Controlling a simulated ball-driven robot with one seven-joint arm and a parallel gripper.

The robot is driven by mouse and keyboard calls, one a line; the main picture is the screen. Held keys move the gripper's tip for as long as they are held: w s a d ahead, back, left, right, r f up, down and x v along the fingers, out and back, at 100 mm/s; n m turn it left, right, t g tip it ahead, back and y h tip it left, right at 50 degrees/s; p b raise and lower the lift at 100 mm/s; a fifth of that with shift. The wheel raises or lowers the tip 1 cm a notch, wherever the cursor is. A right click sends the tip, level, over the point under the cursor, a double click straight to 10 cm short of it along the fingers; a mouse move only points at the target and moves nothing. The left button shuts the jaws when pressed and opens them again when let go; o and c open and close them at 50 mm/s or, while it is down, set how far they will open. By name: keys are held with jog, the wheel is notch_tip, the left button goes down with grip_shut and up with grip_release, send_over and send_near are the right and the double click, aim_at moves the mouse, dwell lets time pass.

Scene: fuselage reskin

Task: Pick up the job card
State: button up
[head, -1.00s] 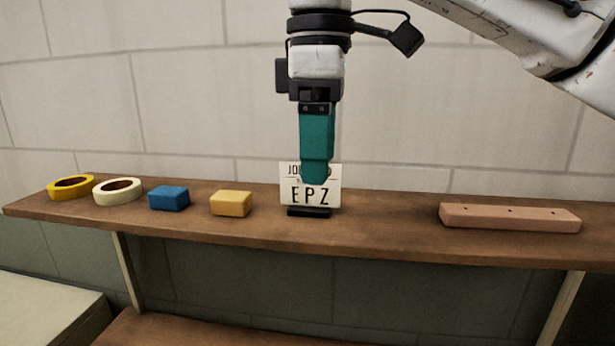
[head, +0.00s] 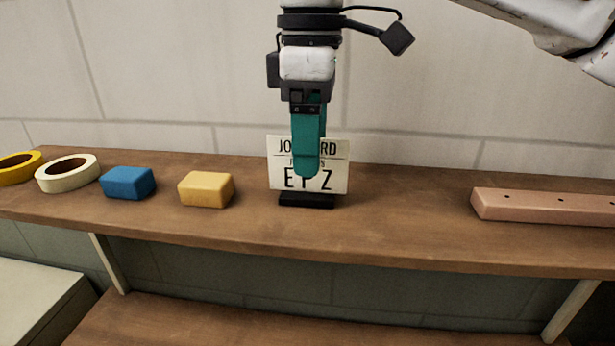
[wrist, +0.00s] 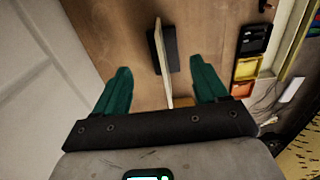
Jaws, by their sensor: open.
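The job card (head: 338,178) is a cream card with dark print, standing upright in a small black base (head: 306,200) on the wooden shelf. My gripper (head: 306,172) points down in front of the card in the head view and hides part of its print. In the wrist view the card (wrist: 161,60) shows edge-on between the two green fingers of my open gripper (wrist: 162,80), with a gap on each side. The black base also shows in the wrist view (wrist: 170,48).
On the shelf (head: 400,225) left of the card are a yellow block (head: 206,189), a blue block (head: 128,183), a cream tape roll (head: 67,174) and a yellow roll (head: 18,168). A pink bar (head: 540,206) lies at right. A wall stands behind.

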aim_at(307, 191)
jog(key=f, duration=0.3)
jog(key=f+p, duration=0.1)
jog(key=f, duration=0.1)
jog(key=shift+s+a, duration=0.2)
jog(key=shift+s, duration=0.05)
jog(key=c, duration=1.1)
jog(key=shift+c, duration=0.2)
